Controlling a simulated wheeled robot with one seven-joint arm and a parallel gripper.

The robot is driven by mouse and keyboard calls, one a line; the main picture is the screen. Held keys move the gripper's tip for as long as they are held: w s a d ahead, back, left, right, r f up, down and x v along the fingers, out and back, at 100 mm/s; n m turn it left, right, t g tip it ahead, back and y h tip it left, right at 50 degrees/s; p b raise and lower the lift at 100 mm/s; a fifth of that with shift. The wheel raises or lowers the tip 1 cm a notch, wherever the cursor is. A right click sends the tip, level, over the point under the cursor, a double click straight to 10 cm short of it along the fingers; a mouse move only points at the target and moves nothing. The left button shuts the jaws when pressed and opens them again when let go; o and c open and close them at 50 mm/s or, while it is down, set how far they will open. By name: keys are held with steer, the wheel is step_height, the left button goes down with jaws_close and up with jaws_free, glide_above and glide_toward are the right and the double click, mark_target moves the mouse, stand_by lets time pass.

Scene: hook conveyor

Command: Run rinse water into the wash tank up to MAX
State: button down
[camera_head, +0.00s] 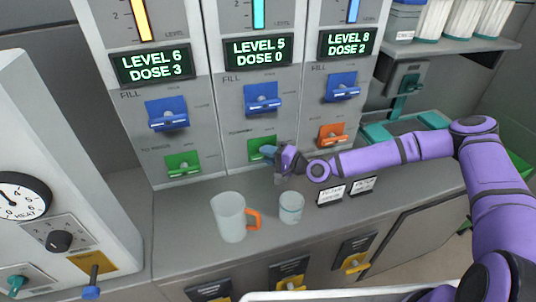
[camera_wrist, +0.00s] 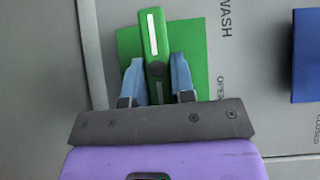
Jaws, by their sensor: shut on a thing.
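My gripper (camera_head: 272,153) is at the lower green lever of the middle panel, below that panel's blue FILL lever (camera_head: 262,98). In the wrist view, its blue fingertips (camera_wrist: 158,82) are shut on the green lever (camera_wrist: 154,35), one on each side. The lever has a white stripe and stands in front of a green plate; "WASH" and "OPEN" are printed beside it. The middle display (camera_head: 259,50) reads LEVEL 5, DOSE 0, under a cyan gauge bar (camera_head: 258,14). I cannot make out a MAX mark or which tank is which.
The left display (camera_head: 155,64) reads LEVEL 6, DOSE 3; the right one (camera_head: 347,42) reads LEVEL 8, DOSE 2. A jug with an orange handle (camera_head: 229,217) and a small cup (camera_head: 291,207) stand on the counter below my gripper. Two small signs (camera_head: 331,194) stand to the right.

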steer(key=c, duration=1)
jaws_free()
steer(key=shift+o, duration=0.2)
steer(key=v, duration=0.7)
steer(key=shift+s+d, duration=0.15)
steer(key=shift+d, duration=0.1)
